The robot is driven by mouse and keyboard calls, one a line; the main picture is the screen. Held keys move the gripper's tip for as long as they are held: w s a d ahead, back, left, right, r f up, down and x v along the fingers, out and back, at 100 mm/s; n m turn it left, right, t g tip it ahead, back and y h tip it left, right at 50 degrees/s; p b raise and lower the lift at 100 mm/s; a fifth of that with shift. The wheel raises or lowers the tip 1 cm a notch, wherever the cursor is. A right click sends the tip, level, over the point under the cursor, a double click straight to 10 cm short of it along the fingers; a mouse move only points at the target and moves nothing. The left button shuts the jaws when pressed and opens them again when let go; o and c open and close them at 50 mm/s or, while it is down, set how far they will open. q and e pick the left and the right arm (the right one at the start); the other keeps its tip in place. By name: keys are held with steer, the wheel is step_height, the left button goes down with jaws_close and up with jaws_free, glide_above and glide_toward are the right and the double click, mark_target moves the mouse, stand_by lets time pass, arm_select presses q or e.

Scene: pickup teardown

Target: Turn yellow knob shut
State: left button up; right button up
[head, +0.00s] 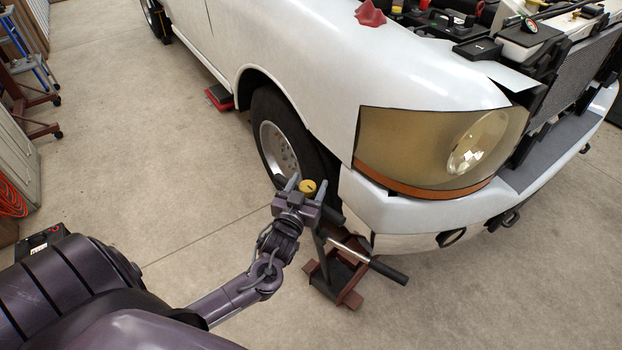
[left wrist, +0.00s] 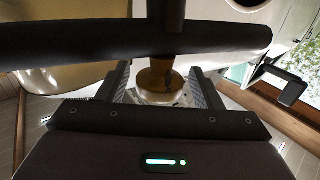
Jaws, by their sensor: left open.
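The yellow knob (head: 308,186) is small and round. It shows beside the front wheel, just ahead of the white pickup's bumper corner. My left gripper (head: 305,184) is open, with one finger on each side of the knob. In the left wrist view the knob (left wrist: 160,78) looks amber-brown and sits between the two ribbed fingers (left wrist: 162,88), with visible gaps at both sides. I cannot tell whether either finger touches it. A dark bar (left wrist: 150,40) crosses that view and hides part of the knob's surroundings. My right gripper is not in view.
A dark red stand (head: 350,299) and a black-gripped handle (head: 388,270) are close to my left wrist. The front wheel (head: 280,150) and white bumper (head: 400,212) stand close behind the gripper. Concrete floor (head: 170,140) is clear to the left.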

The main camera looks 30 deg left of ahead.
arm_select(q)
steer(key=shift+w+a, duration=0.1)
steer(key=shift+w, duration=0.6)
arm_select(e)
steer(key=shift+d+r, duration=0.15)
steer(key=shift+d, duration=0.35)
arm_select(q)
steer(key=c, duration=0.9)
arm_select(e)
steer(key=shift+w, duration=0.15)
